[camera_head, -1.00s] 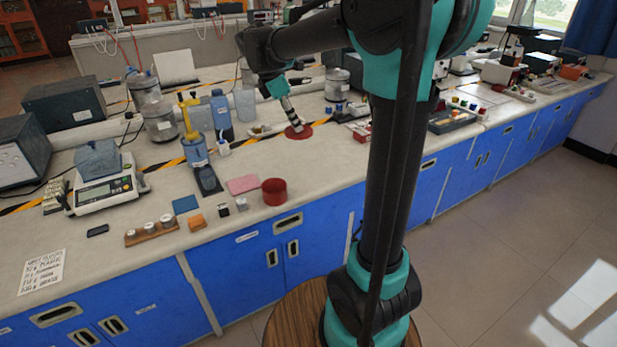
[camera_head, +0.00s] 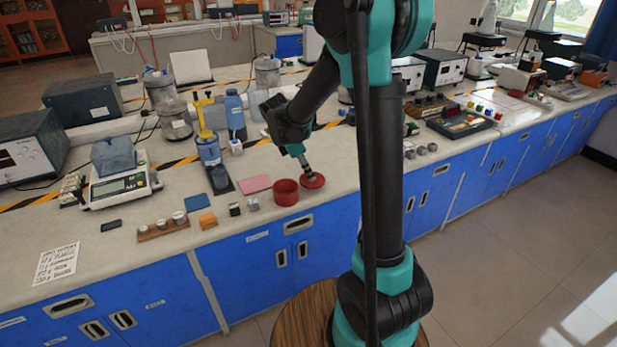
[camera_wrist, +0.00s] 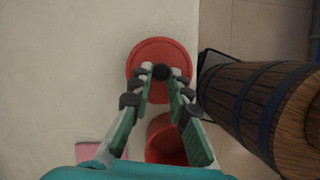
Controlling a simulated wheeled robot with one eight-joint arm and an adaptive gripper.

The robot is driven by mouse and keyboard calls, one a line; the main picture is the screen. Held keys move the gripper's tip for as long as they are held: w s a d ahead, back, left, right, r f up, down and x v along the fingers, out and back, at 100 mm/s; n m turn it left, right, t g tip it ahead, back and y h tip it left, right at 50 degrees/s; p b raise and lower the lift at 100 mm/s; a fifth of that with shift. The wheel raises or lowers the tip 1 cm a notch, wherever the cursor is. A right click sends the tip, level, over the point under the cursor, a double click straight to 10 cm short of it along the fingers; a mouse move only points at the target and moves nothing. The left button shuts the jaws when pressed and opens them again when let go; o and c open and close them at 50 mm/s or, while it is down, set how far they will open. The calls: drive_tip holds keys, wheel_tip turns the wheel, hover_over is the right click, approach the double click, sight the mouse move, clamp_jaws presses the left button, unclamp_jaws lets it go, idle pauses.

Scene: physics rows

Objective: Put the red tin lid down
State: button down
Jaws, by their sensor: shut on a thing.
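The red tin lid (camera_head: 312,181) is a flat round disc with a dark knob. My gripper (camera_head: 305,168) is above it, its fingers shut on the knob. In the wrist view the lid (camera_wrist: 160,48) lies beyond the fingertips (camera_wrist: 160,73), close to the counter's front edge. The open red tin (camera_head: 287,193) stands on the counter just left of the lid in the head view. It shows partly behind the fingers in the wrist view (camera_wrist: 165,145). I cannot tell whether the lid touches the counter or hangs a little above it.
A pink pad (camera_head: 257,184), a small dark block (camera_head: 235,209) and a grey block (camera_head: 253,203) lie left of the tin. A blue bottle (camera_head: 236,117) stands behind. The counter left of the lid in the wrist view is bare (camera_wrist: 60,70).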

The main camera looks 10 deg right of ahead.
drive_tip(key=shift+f, duration=1.05)
drive_tip(key=c, duration=1.4)
unclamp_jaws()
drive_tip(key=shift+f, duration=0.1)
drive_tip(key=shift+c, duration=0.2)
drive_tip(key=w+v, duration=0.1)
drive_tip(key=v, duration=1.1)
drive_tip(key=s+d+f+m+t+y, duration=0.1)
drive_tip(key=s+d+f+m, duration=0.2)
drive_tip(key=s+m, duration=0.3)
drive_tip(key=s+d+f+m+t+y, duration=0.1)
drive_tip(key=s+d+f+m+y, duration=0.1)
drive_tip(key=s+f+m, duration=0.3)
drive_tip(key=s+d+f+m+t+y, duration=0.1)
drive_tip(key=s+d+f+m, duration=0.3)
drive_tip(key=s+m, duration=0.4)
drive_tip(key=s, duration=0.3)
drive_tip(key=shift+d+f+t, duration=0.25)
drive_tip(key=shift+d+t, duration=0.05)
drive_tip(key=shift+d, duration=0.1)
